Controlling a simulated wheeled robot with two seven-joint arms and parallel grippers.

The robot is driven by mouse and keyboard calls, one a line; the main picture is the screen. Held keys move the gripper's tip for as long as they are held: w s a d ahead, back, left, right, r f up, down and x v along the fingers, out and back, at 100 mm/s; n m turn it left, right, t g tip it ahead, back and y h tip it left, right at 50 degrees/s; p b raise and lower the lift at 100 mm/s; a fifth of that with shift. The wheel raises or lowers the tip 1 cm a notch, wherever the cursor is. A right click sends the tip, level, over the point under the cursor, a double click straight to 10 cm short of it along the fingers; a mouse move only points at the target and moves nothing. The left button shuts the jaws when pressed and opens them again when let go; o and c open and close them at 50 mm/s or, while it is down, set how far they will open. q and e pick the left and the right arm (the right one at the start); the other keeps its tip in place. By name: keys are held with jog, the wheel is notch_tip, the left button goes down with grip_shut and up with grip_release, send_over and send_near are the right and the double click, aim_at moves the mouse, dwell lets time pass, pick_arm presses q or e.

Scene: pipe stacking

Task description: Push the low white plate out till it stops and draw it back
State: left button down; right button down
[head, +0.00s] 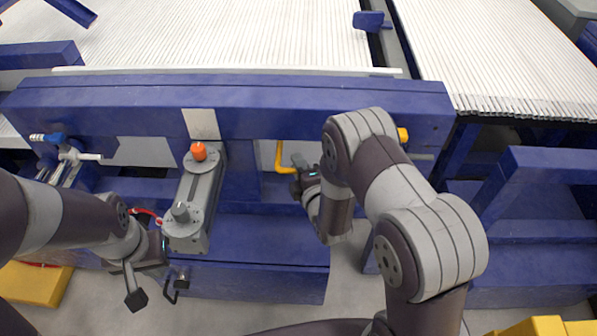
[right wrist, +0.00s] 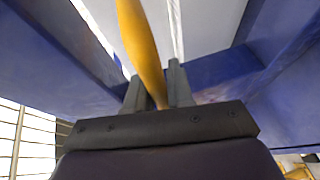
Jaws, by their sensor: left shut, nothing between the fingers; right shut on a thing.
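The low white plate (head: 145,152) shows as a pale strip under the thick blue beam in the head view; the beam, the grey lever unit and my right arm hide parts of it. A bent yellow handle (head: 281,158) hangs below the beam at the middle. My right gripper (head: 297,170) is at the handle's lower end. In the right wrist view, the yellow bar (right wrist: 142,45) runs between its two fingers (right wrist: 157,90), which are shut on it. My left gripper (head: 135,292) is shut and empty, low at the left, apart from the plate.
A grey unit with an orange knob (head: 198,151) stands between my arms. The blue beam (head: 280,95) lies close above my right gripper. Rows of white pipes (head: 220,35) cover the rack behind. Blue frames (head: 540,215) stand at right; a yellow block (head: 35,283) is at lower left.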

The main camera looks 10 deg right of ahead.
jog(key=c, duration=1.1)
grip_release()
jog(key=p+v, duration=0.1)
jog(key=v, duration=1.1)
jog(key=shift+s, duration=0.35)
